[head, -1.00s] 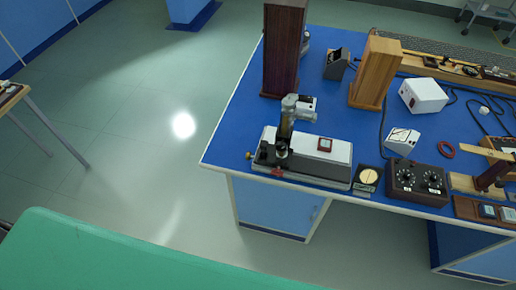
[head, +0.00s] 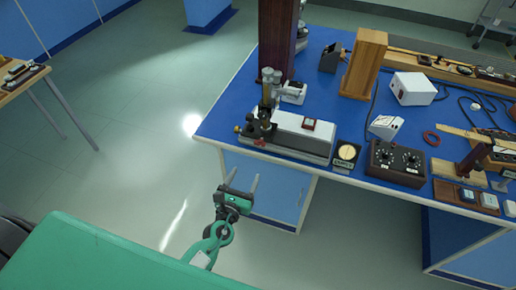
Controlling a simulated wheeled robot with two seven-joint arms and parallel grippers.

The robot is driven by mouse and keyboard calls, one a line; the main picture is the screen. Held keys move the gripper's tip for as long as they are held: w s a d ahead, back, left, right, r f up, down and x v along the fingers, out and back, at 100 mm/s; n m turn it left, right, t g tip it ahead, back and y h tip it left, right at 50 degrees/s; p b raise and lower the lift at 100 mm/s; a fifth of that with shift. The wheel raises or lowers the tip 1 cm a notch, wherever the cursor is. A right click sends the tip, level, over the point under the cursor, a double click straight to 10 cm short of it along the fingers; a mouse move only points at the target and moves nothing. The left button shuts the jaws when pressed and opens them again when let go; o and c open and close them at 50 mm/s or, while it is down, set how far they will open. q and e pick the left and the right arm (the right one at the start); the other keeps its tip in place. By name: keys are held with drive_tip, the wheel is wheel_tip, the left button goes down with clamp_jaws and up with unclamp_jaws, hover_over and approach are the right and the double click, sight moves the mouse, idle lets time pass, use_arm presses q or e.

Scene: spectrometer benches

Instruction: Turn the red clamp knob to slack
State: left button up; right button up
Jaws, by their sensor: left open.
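The red clamp knob (head: 259,143) is a small red piece low on the front left of the spectrometer (head: 290,132), which stands at the near left corner of the blue bench. My left gripper (head: 240,183) is open and empty, with two pale fingers pointing up toward the bench. It is in front of the bench, below and a little left of the knob, and apart from it. My right gripper is not in view.
A round dial box (head: 346,153) and a dark box with two knobs (head: 398,160) stand right of the spectrometer along the bench's front edge. A tall dark wooden block (head: 278,40) stands behind it.

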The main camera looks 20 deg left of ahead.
use_arm(q)
drive_tip(key=p, duration=0.1)
approach(259, 145)
drive_tip(key=w+p, duration=0.1)
drive_tip(key=w, duration=0.6)
drive_tip(key=shift+w+d+f, duration=0.1)
drive_tip(key=shift+w, duration=0.85)
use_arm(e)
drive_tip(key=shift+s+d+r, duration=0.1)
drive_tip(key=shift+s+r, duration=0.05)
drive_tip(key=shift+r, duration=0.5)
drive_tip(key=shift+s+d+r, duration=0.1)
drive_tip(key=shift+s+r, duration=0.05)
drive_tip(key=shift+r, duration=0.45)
use_arm(q)
drive_tip(key=c, duration=1)
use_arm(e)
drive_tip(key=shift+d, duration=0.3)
